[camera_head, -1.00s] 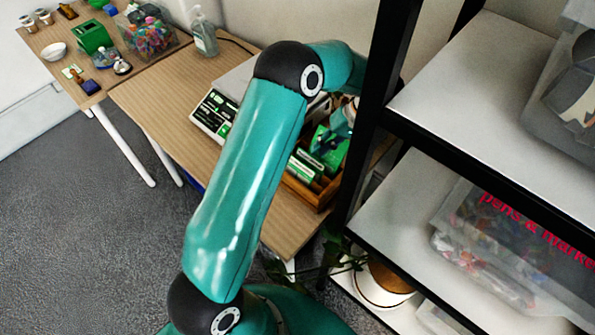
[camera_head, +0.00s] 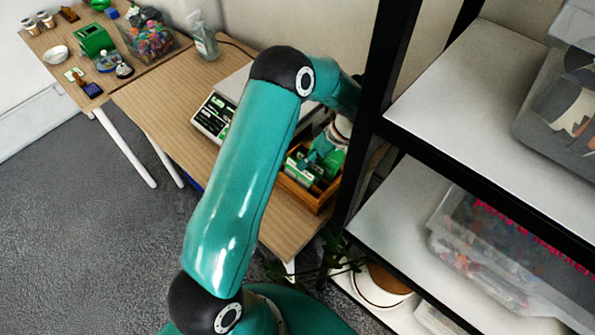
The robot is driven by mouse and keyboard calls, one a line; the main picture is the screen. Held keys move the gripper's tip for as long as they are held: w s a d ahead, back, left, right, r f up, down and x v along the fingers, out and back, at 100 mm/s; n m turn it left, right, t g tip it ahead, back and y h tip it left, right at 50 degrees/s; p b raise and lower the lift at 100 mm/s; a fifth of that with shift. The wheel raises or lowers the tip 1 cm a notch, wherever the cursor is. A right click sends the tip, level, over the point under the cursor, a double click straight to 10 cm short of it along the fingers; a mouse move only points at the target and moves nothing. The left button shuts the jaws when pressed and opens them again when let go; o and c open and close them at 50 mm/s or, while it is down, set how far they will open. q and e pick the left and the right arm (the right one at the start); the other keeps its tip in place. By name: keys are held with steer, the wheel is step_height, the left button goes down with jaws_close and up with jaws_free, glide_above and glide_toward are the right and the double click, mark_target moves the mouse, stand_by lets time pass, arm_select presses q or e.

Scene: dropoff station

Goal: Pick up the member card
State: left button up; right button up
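A wooden tray (camera_head: 312,203) on the table holds green and white card-like items (camera_head: 299,170). I cannot tell which of them is the member card. My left gripper (camera_head: 317,161) reaches down over the tray from behind my teal arm, its teal fingers among or just above the green items. It is small and partly hidden, so I cannot tell whether it is open, shut or touching a card. My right gripper is out of view.
A black-framed shelf (camera_head: 367,110) stands close to the right of the tray, with clear bins (camera_head: 500,260). A scale-like device (camera_head: 213,117) sits left of the tray. A pump bottle (camera_head: 203,38) stands at the back. A potted plant (camera_head: 380,285) is below.

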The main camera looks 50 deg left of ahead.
arm_select(q)
steer(key=shift+x, duration=0.95)
steer(key=shift+c, duration=0.2)
jaws_close()
steer(key=shift+r, duration=0.1)
steer(key=shift+r, duration=0.45)
step_height(320, 180, up, 19)
steer(key=b, duration=0.3)
